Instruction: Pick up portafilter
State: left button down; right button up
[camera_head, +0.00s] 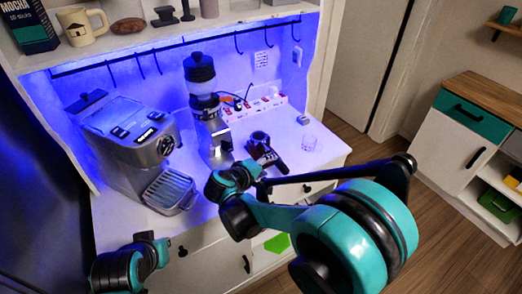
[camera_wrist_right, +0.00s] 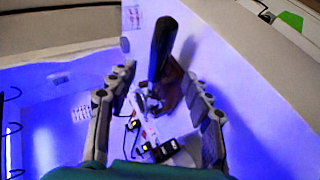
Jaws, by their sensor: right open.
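The portafilter (camera_head: 259,144) lies on the white counter to the right of the grinder, its dark handle slanting toward the counter's front. In the right wrist view its black handle (camera_wrist_right: 163,48) stands up between and beyond the fingers. My right gripper (camera_head: 250,169) is just in front of the portafilter in the head view, and its own arm partly hides the spot. In the wrist view the right gripper (camera_wrist_right: 156,108) has its fingers wide apart with nothing held; contact with the portafilter cannot be made out. Part of my left arm shows at bottom left; its fingers are not clear.
The espresso machine (camera_head: 140,150) stands at the left of the counter, with the grinder (camera_head: 204,105) beside it. A power strip (camera_head: 262,105) with plugs lies behind the portafilter. A hook rail (camera_head: 180,47) runs above.

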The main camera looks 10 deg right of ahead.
aim_at(276, 163)
jog(key=b+x, duration=0.1)
jog(key=x, duration=0.2)
jog(key=shift+w+d+f, duration=0.1)
jog(key=shift+d+f, duration=0.05)
jog(key=shift+d, duration=0.05)
jog(key=shift+w+d+f, duration=0.15)
jog(key=shift+d, duration=0.1)
jog(key=b+x, duration=0.1)
jog(key=x, duration=0.3)
jog(key=shift+b, duration=0.35)
jog(key=shift+c, duration=0.6)
grip_shut()
